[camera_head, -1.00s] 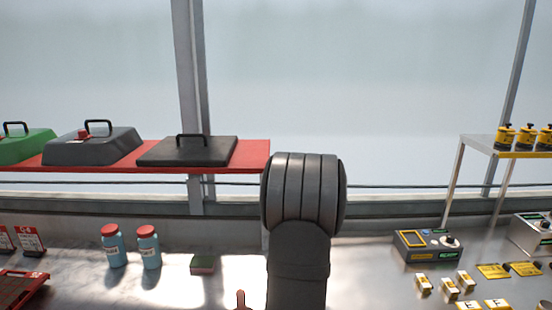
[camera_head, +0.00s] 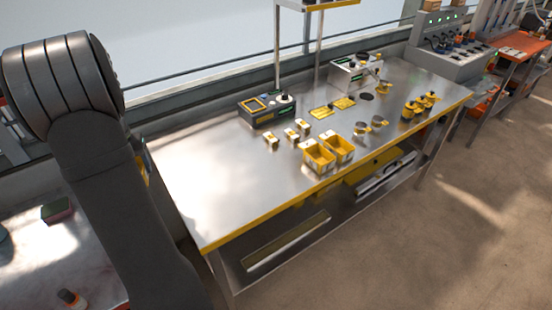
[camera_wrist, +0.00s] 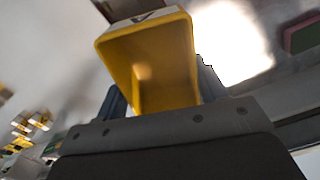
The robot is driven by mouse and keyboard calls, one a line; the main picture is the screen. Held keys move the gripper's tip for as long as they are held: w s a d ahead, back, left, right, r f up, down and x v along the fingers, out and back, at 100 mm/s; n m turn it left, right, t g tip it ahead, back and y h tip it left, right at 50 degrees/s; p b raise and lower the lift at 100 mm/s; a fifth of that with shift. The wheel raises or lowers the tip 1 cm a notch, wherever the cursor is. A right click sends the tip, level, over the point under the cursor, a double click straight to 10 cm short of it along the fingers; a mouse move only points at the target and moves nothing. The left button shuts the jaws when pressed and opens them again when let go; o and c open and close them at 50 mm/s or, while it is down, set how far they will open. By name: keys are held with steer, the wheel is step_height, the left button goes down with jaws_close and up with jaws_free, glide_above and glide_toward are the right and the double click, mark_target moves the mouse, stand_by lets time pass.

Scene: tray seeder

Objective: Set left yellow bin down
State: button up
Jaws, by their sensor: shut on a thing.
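A yellow bin (camera_wrist: 150,65) is held in my gripper (camera_wrist: 160,92), with a dark finger at each side of it. Its open hollow faces the wrist camera, and a pale label with a dark mark shows at its top edge. In the head view my arm hides the gripper; a small yellow patch (camera_head: 142,170) shows just right of the arm, perhaps part of the held bin. Two more yellow bins, a left one (camera_head: 319,158) and a right one (camera_head: 339,149), stand side by side near the front edge of the metal table.
The metal table (camera_head: 205,190) is bare at its left end. Small yellow-and-white blocks (camera_head: 287,134), a dark control box (camera_head: 267,110), yellow plates (camera_head: 331,108) and yellow-black knobs (camera_head: 418,105) stand further right. A green-and-maroon sponge (camera_head: 57,209) lies on the left bench.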

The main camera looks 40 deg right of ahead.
steer(key=s+d+n, duration=0.1)
steer(key=s+d, duration=0.2)
steer(key=d, duration=0.7)
steer(key=s+d, duration=0.3)
steer(key=d, duration=0.7)
steer(key=s+d+n, duration=0.1)
steer(key=s+d, duration=0.3)
steer(key=d, duration=0.6)
steer(key=s+d+n, duration=0.1)
steer(key=s+d, duration=1.7)
steer(key=s, duration=0.2)
steer(key=shift+d, duration=0.25)
glide_above(298, 175)
step_height(298, 175, down, 7)
steer(key=shift+f, duration=1.85)
steer(key=shift+f, duration=0.15)
